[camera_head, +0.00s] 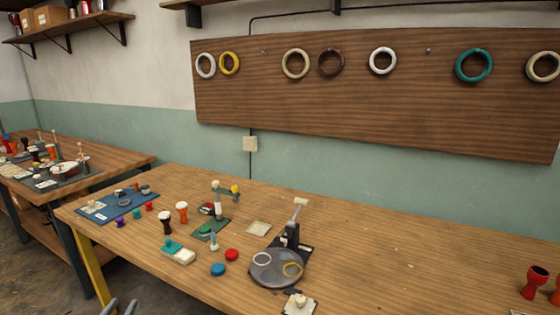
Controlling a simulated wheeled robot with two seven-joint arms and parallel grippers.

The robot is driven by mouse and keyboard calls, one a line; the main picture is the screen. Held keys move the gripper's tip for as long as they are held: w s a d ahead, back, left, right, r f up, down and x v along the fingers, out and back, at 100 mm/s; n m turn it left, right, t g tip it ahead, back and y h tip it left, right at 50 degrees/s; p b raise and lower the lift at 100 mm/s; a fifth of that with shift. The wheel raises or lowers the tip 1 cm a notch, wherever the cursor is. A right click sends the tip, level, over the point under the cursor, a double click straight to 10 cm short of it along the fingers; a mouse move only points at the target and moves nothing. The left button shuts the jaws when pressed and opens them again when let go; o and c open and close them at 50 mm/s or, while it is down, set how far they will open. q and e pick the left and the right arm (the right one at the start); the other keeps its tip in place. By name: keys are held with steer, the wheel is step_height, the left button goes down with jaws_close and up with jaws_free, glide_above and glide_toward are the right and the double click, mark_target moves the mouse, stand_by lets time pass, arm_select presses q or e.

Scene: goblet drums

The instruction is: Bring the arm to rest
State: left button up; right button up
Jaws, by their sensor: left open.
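My left gripper (121,307) shows only as two grey fingertips at the bottom edge, in front of the near table edge. The fingers are apart and nothing shows between them. The rest of that arm is outside the picture. My right gripper is not in view.
A dark stand with a round grey plate (277,281) carries a white ring and a yellow ring. A blue mat (112,209) holds small parts. Several rings hang on the wall board (370,115). A second table (110,158) stands at left. The table's right middle is clear.

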arm_select(q)
step_height(320, 180, down, 20)
steer(key=s+f+g, duration=0.1)
steer(key=s+g, duration=0.2)
steer(key=g, duration=0.2)
steer(key=s+d+f+m+g, duration=0.1)
steer(key=s+d+f+g, duration=0.1)
steer(key=s+f, duration=0.45)
steer(key=s+d+f+g, duration=0.1)
steer(key=s+f+g, duration=0.15)
steer(key=f, duration=0.65)
steer(key=s+d+f+m+g, duration=0.1)
steer(key=s+d+f, duration=0.3)
steer(key=s, duration=0.7)
steer(key=s+d+f+g+h+p, duration=0.1)
steer(key=s+d+f+g, duration=0.3)
steer(key=s+f, duration=0.3)
steer(key=s+d+f+m+g, duration=0.1)
steer(key=s+d+f, duration=0.4)
steer(key=s, duration=1)
steer(key=shift+f+m+g+h, duration=0.3)
steer(key=shift+g, duration=0.35)
